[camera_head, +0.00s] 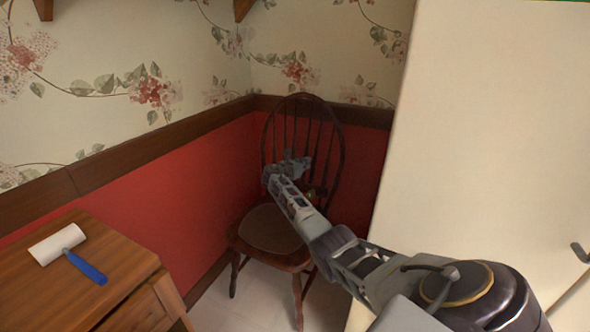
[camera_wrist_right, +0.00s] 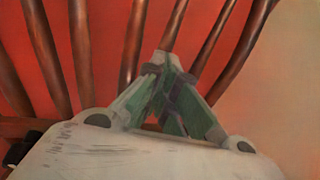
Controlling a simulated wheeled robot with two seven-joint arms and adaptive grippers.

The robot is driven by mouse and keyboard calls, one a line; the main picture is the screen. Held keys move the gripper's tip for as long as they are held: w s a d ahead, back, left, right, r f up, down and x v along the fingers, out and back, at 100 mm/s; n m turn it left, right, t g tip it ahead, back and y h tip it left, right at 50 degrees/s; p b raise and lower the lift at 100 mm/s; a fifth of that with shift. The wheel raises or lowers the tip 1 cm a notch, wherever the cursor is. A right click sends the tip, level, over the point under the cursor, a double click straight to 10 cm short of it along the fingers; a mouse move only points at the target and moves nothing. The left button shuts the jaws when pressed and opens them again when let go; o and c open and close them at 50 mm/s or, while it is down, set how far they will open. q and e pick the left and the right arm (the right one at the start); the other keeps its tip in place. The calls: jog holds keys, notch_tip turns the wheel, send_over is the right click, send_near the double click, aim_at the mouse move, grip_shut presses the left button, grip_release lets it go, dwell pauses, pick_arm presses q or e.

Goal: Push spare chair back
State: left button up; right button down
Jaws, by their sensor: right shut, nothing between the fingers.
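A dark brown wooden chair (camera_head: 268,229) with a rounded spindle back stands in the corner, facing left and toward me. My right arm reaches over its seat, and my right gripper (camera_head: 281,170) is in front of the spindles. In the right wrist view the gripper (camera_wrist_right: 165,85) is shut and empty, with its fingertips close to the chair's spindles (camera_wrist_right: 205,55). I cannot tell whether they touch. The arm hides part of the backrest and seat. My left gripper is out of view.
A wooden cabinet (camera_head: 75,290) stands at the lower left with a lint roller (camera_head: 70,250) on top. A tall cream panel (camera_head: 490,120) fills the right side. Red and floral walls meet behind the chair. A little pale floor shows around the chair's legs.

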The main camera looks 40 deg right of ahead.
jog(key=v, duration=0.8)
dwell(0.4)
jog(key=shift+m, duration=0.4)
